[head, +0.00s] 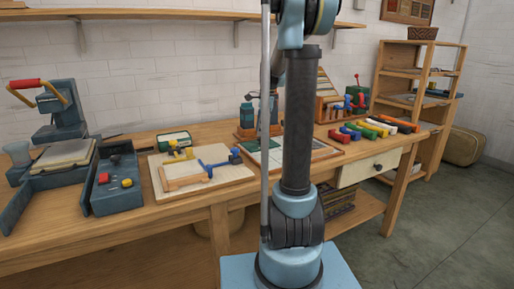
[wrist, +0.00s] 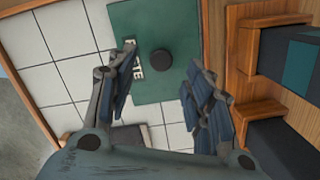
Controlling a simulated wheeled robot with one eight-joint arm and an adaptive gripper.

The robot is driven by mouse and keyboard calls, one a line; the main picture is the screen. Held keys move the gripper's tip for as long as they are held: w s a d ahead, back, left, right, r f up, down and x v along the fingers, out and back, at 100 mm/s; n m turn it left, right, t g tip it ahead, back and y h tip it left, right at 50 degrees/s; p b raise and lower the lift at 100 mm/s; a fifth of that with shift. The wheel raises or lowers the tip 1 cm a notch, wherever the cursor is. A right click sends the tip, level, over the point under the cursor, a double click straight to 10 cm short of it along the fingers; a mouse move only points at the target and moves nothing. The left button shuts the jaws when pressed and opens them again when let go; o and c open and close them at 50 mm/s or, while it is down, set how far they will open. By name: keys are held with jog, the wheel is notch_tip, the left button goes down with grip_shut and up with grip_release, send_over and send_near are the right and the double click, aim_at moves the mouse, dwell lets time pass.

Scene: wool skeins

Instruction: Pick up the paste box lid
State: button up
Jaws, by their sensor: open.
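The paste box lid (wrist: 178,25) is a flat dark green plate with a round black knob (wrist: 161,60) and a pale label reading partly "PASTE". It lies over white tiles in the wrist view. My gripper (wrist: 160,66) is open, with its two blue-padded fingers apart on either side of the knob in the picture. The left finger covers part of the label. Nothing is held between the fingers. In the head view my arm hides the gripper and much of the area around the lid.
The tiled tray (wrist: 72,77) has a wooden rim. A wooden rack (wrist: 253,93) with dark blocks stands close at the right in the wrist view.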

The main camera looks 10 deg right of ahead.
aim_at(260, 138)
jog(key=shift+a+f, duration=0.2)
jog(key=shift+f, duration=0.8)
jog(key=shift+a+f, duration=0.15)
jog(key=shift+f, duration=0.85)
grip_shut()
jog(key=shift+r, duration=0.1)
